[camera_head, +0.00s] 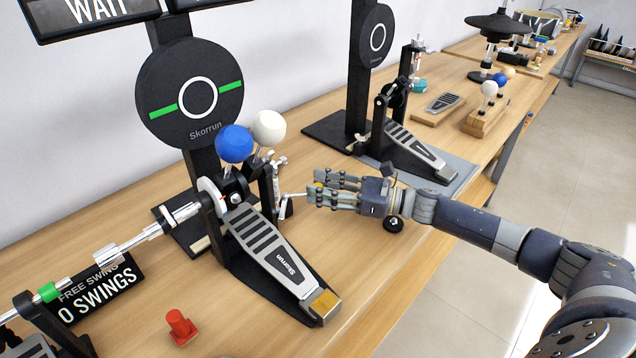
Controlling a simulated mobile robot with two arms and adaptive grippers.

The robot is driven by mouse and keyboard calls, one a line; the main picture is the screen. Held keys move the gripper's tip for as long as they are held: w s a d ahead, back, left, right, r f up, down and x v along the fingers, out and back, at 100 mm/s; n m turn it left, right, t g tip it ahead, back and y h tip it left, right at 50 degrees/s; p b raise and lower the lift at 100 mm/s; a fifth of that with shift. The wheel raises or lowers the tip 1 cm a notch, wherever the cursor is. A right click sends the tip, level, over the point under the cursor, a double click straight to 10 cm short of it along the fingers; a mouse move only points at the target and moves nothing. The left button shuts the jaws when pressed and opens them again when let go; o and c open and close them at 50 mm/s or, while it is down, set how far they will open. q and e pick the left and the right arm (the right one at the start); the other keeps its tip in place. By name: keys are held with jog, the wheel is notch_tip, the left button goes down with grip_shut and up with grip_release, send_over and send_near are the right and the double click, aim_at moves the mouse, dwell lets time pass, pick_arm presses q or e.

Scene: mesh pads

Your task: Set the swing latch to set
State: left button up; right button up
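A drum pedal (270,252) with a grey ribbed footboard stands in front of a round black pad (190,92) on a post. Blue (234,143) and white (268,128) beater balls stand up from it. On its right side is a dark upright with a small latch-like lever (287,206) and a thin silver rod pointing right. I cannot read the latch's setting. My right gripper (313,184) comes in from the right, its fingers pointing left with a narrow gap between them. Its fingertips are at the rod's end; contact is unclear. My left gripper is out of view.
A sign reading "0 SWINGS" (98,290) and a red peg-like piece (181,327) are at the front left. A second pedal (415,148) stands behind my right gripper. A black round knob (393,224) is just below my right wrist. The table's right edge borders open floor.

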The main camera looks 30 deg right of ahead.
jog(key=shift+w+a, duration=0.4)
jog(key=shift+a, duration=0.05)
